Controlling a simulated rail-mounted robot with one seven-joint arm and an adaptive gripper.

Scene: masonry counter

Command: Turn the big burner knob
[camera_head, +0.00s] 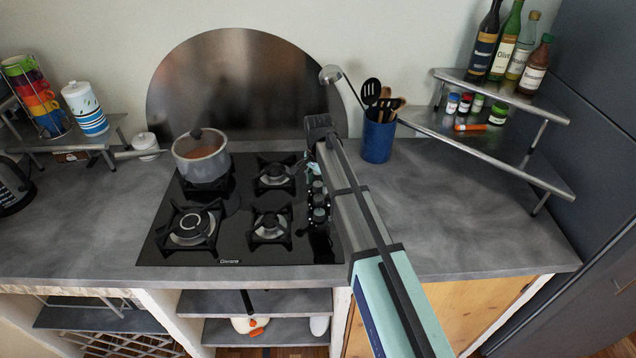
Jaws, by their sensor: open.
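The black glass cooktop (220,250) lies on the grey counter, with a column of small burner knobs (319,214) along its right side. Several knobs show just left of my arm. They are small in the picture, and I cannot tell which is the big one. My arm reaches in from the bottom right, and my gripper (312,170) is over the far end of the knob column. It is open, seen from behind, with its fingertips mostly hidden by the arm. I cannot tell whether it touches a knob.
A lidded pot (201,160) stands on the back left burner, its handle pointing left. A blue utensil holder (377,142) stands right of my gripper. A tiered metal corner shelf (500,145) holds bottles and jars. The counter right of my arm (470,220) is clear.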

